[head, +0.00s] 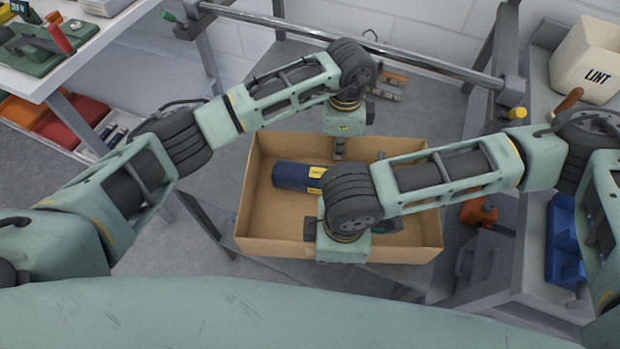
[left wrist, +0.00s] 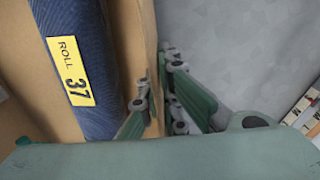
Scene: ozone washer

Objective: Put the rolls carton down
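The rolls carton (head: 270,235) is an open brown cardboard box in the middle of the head view. A dark blue roll (head: 290,177) with a yellow label lies inside; its label reads "ROLL 37" in the left wrist view (left wrist: 92,75). My left gripper (head: 340,148) is at the carton's far wall. In the left wrist view its fingers (left wrist: 160,90) lie on either side of that wall, shut on it. My right gripper (head: 343,250) is at the near wall; its body hides its fingertips. I cannot tell whether the carton's bottom touches a surface.
A metal rail (head: 350,42) crosses at the back. A side bench at right holds a lint bin (head: 590,60) and blue bins (head: 563,240). A shelf stands at left.

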